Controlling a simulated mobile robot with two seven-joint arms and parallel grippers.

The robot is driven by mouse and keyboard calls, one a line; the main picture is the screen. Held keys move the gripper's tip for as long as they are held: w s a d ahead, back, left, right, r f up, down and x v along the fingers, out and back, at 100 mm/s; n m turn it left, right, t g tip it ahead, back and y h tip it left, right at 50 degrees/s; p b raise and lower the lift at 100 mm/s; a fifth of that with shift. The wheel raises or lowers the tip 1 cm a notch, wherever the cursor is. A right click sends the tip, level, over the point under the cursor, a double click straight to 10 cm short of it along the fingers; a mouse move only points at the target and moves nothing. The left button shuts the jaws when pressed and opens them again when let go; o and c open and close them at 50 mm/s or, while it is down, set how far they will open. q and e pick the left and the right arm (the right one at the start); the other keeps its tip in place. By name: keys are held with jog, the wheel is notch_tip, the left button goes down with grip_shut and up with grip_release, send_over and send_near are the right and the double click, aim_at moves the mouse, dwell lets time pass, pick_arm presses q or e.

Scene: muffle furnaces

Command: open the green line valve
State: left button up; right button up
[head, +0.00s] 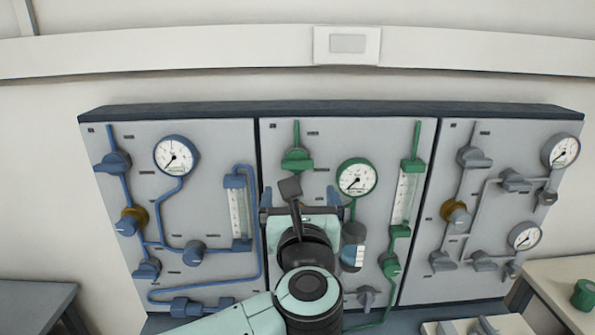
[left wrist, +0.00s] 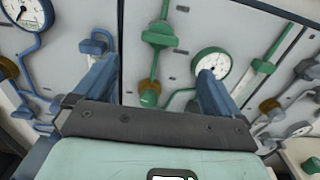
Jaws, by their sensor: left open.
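The green line runs over the middle wall panel. Its upper-left valve (head: 297,160) has a green handle and also shows in the left wrist view (left wrist: 159,36), above and between my fingers. Another green valve (head: 390,265) sits lower right, below a green-framed flow tube (head: 405,198). I cannot tell which valve is meant. My left gripper (head: 300,202) is open and empty, in front of the panel below the upper-left valve. My left arm hides part of the line. My right gripper is out of view.
A green-rimmed gauge (head: 357,178) and a grey-blue cylinder (head: 353,247) are just right of my gripper. The blue panel (head: 215,135) is left, the grey panel (head: 500,140) right. A bench (head: 560,275) with a green cup (head: 584,295) stands lower right.

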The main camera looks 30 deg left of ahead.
aim_at(297, 166)
pick_arm(q)
jog(key=p+x, duration=0.2)
jog(key=x, duration=0.9)
jog(key=shift+w, duration=0.15)
jog(key=c, duration=1.1)
